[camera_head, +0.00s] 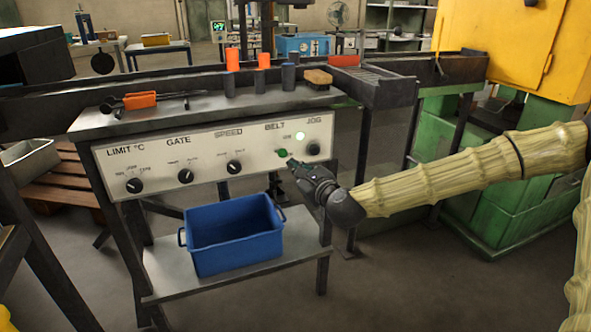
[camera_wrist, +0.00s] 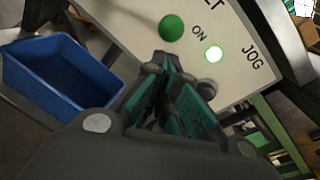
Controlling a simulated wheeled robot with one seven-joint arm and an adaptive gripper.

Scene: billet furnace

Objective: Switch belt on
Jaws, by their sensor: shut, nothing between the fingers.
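The white control panel (camera_head: 228,152) carries a BELT label with a round green button (camera_head: 281,153) below it. The button also shows in the wrist view (camera_wrist: 172,28). Beside it, a small round lamp (camera_head: 300,135) marked ON glows bright pale green; it is also lit in the wrist view (camera_wrist: 214,54). My gripper (camera_head: 292,164) is shut and empty, its fingertips just below and right of the green button. In the wrist view the fingertips (camera_wrist: 163,60) appear below the button, with a visible gap in the picture. Whether they touch the panel I cannot tell.
The dark JOG knob (camera_head: 313,149) is right of the button, close to my gripper. The SPEED knob (camera_head: 234,167) is to its left. A blue bin (camera_head: 236,262) stands on the shelf below. Orange and dark cylinders stand on the bench above.

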